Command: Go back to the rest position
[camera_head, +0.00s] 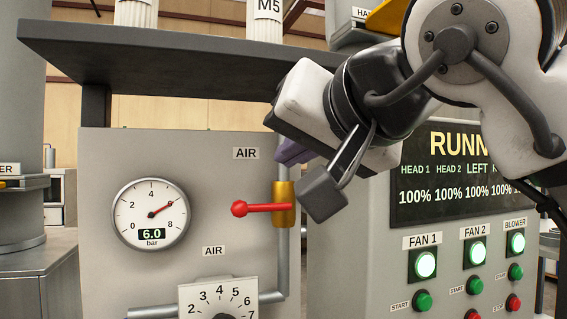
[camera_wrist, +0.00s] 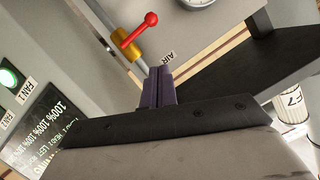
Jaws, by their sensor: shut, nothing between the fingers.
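My gripper (camera_wrist: 157,87) is shut and empty, its purple fingers together in the wrist view. In the head view its purple fingers (camera_head: 292,152) show only in part behind my wrist. The gripper is in front of the air panel, up and to the right of the red-handled valve and apart from it. The air valve has a brass body (camera_head: 284,205) and a red lever (camera_head: 262,208) that points left, across the pipe. The red lever also shows in the wrist view (camera_wrist: 140,29).
A dark shelf (camera_head: 170,62) runs above the panel, close to my arm. A round gauge (camera_head: 150,213) reads 6.0 bar. A dial (camera_head: 220,300) sits below. At right, a control cabinet has a display (camera_head: 420,190) reading RUNN, 100% values, and lit green fan lamps (camera_head: 426,265).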

